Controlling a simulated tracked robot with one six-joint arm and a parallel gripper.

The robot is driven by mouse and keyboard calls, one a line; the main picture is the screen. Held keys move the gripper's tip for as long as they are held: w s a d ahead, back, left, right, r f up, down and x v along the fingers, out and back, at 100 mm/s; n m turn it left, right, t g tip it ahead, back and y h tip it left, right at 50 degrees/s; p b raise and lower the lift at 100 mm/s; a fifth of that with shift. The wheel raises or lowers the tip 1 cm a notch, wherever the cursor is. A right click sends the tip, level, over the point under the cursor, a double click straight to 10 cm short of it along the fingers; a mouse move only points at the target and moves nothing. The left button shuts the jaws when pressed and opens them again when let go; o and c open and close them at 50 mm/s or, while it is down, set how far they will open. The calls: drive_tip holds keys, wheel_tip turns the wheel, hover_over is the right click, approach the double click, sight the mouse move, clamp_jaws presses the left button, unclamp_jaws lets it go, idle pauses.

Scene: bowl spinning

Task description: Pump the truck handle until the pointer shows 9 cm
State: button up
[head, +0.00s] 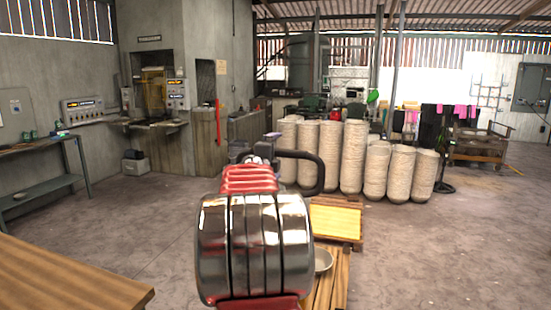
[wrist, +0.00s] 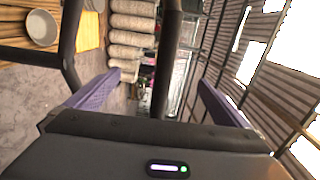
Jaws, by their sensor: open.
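The truck handle (head: 321,172) is a black rounded loop just right of my red and silver arm in the head view. In the wrist view a dark bar (wrist: 170,55), seemingly part of this handle, runs down between my gripper's purple fingers. Another black bar (wrist: 69,42) curves past outside the left finger. My gripper (wrist: 160,79) is open, with room visible on both sides of the bar between its fingers. In the head view my arm hides most of the gripper and the truck's body. I see no pointer or scale in either view.
A pallet with a yellow top (head: 336,221) stands beyond my arm. A pale bowl (head: 323,261) lies on wooden slats nearer me and shows in the wrist view (wrist: 41,28). Several pale sacks (head: 353,158) stand behind. A wooden tabletop (head: 60,280) is at front left. Floor at right is clear.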

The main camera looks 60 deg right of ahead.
drive_tip(key=s+a, duration=0.1)
drive_tip(key=a, duration=0.9)
drive_tip(key=shift+s+r, duration=0.25)
drive_tip(key=shift+r, duration=0.1)
idle(0.7)
